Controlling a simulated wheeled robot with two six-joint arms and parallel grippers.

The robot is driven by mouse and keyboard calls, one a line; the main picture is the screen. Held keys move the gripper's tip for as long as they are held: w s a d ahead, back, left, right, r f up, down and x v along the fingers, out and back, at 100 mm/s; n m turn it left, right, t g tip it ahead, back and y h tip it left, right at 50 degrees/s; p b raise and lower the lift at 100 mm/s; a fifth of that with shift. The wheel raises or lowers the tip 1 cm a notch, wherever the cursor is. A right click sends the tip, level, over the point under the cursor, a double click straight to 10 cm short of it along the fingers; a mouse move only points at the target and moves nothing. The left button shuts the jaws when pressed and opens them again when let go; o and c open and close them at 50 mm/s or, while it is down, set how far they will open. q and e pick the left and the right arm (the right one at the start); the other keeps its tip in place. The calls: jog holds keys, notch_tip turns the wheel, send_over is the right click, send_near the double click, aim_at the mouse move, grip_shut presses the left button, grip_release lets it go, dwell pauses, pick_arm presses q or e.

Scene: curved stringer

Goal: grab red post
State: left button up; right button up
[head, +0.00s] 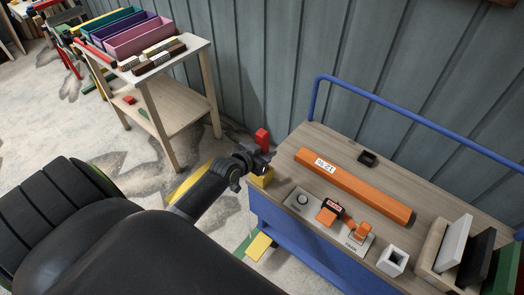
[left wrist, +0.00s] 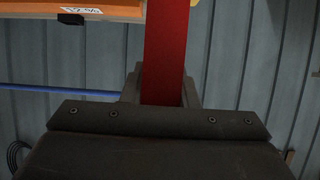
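The red post (head: 262,136) stands up at the left corner of the cart, with its top showing above my left gripper (head: 256,160). A yellow block (head: 262,178) shows just below the gripper; I cannot see how the post joins it. In the left wrist view the red post (left wrist: 165,52) runs between the two fingers of my left gripper (left wrist: 161,88). The fingers lie close against both its sides, and the gripper looks shut on it. My right gripper is not in view.
The cart top (head: 290,165) holds an orange bar (head: 352,186), a grey control panel (head: 328,222), a small white square tube (head: 393,260) and a rack of upright plates (head: 455,243). A blue rail (head: 420,124) runs behind. A wooden table (head: 190,53) with bins stands at back left.

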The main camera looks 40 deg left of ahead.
pick_arm(q)
jog(key=shift+c, duration=1.3)
jog(key=shift+r, duration=0.1)
